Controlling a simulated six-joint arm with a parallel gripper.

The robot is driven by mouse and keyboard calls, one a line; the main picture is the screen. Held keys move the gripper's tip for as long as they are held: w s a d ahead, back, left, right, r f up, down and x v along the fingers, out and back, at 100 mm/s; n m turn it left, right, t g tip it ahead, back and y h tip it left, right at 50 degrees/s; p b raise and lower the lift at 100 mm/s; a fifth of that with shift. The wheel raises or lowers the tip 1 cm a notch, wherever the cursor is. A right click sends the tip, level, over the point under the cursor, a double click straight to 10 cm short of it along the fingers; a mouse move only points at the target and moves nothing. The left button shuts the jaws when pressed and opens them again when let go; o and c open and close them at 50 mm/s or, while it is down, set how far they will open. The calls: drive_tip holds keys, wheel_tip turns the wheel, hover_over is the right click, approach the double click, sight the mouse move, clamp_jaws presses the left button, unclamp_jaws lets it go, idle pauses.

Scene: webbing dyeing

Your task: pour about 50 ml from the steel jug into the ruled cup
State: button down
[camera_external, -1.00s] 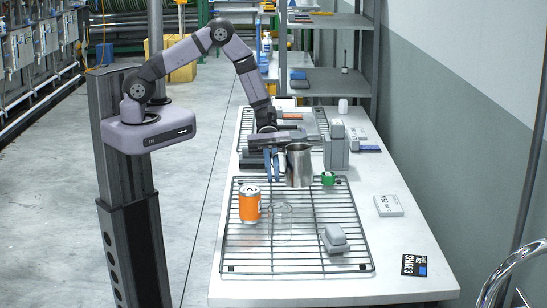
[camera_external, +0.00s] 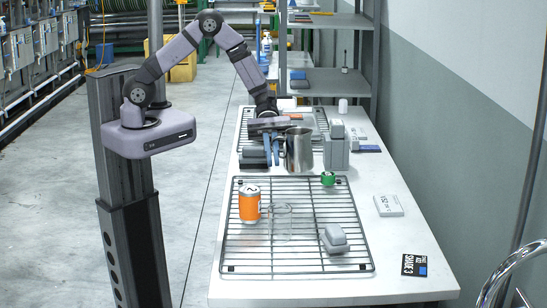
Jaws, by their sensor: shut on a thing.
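The steel jug (camera_external: 300,152) is upright above the far part of the white table, its handle on the left. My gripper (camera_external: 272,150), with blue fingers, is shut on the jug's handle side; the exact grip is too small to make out. The jug appears to be held up, beyond the near wire rack. The clear cup (camera_external: 280,222) stands upright on that rack, nearer the camera and apart from the jug. Its rulings and any contents cannot be made out, and the inside of the jug is hidden.
An orange can (camera_external: 249,204) stands just left of the cup on the near wire rack (camera_external: 318,271). A grey block (camera_external: 335,239) lies to its right. A green-topped item (camera_external: 328,179) sits at the rack's far edge. A grey device (camera_external: 336,152) stands close right of the jug.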

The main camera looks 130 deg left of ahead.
drive_tip(key=s+d+f+m+g+h, duration=0.1)
drive_tip(key=s+d+m+g+h, duration=0.15)
drive_tip(key=d, duration=1.05)
drive_tip(key=s+d+m+g+h, duration=0.1)
drive_tip(key=s+d+m+g, duration=0.25)
drive_tip(key=d, duration=0.85)
drive_tip(key=w+d+f+n+t+y+b, duration=0.2)
drive_tip(key=w+b, duration=0.4)
drive_tip(key=b, duration=1)
drive_tip(key=w+d+f+n+t+y+b, duration=0.3)
drive_tip(key=w+d+f+n+t+b, duration=0.2)
drive_tip(key=b, duration=1.1)
drive_tip(key=shift+w+f+n, duration=0.6)
drive_tip(key=shift+w+n, duration=0.2)
drive_tip(key=shift+w, duration=0.25)
drive_tip(key=shift+w+d+r+n+y+b, duration=0.1)
drive_tip(key=shift+r+n+y+b, duration=0.15)
drive_tip(key=shift+y+b, duration=0.35)
drive_tip(key=shift+r+t, duration=0.15)
drive_tip(key=shift+t, duration=0.25)
